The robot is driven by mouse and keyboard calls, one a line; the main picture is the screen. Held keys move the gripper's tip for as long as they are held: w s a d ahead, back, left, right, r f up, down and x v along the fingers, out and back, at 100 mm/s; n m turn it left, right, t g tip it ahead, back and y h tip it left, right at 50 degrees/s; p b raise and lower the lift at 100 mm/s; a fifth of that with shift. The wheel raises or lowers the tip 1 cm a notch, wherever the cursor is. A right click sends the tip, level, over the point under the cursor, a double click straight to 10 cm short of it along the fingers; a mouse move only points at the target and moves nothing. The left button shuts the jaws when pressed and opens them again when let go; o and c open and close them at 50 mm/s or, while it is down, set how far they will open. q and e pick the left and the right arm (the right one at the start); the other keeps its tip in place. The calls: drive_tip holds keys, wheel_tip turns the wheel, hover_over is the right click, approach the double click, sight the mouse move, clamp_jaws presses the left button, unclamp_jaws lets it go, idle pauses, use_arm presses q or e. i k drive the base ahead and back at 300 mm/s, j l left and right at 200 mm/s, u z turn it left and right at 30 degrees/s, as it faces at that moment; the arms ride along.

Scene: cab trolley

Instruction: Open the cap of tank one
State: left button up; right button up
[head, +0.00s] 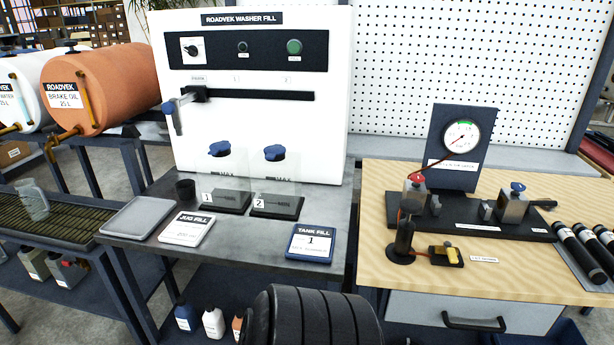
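Tank one (220,180) is a clear tank standing on a dark base marked 1, on the grey bench in front of the white washer fill panel. Its blue cap (219,149) sits on top and looks seated. A second clear tank (276,183) stands just to its right on a base marked 2, with its own blue cap (274,153). A blue-framed card (311,243) reading TANK FILL 1 lies at the bench's front right. Neither of my grippers shows in the head view.
The washer fill panel (335,130) has a nozzle (172,118) on its left. A black cup (185,190), grey tray (139,217) and JUG FILL card (187,230) are on the bench. A dark ribbed form (310,318) fills the bottom centre. A wooden bench (400,285) stands right.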

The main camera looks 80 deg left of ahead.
sight(215, 148)
drive_tip(key=u, duration=2.7)
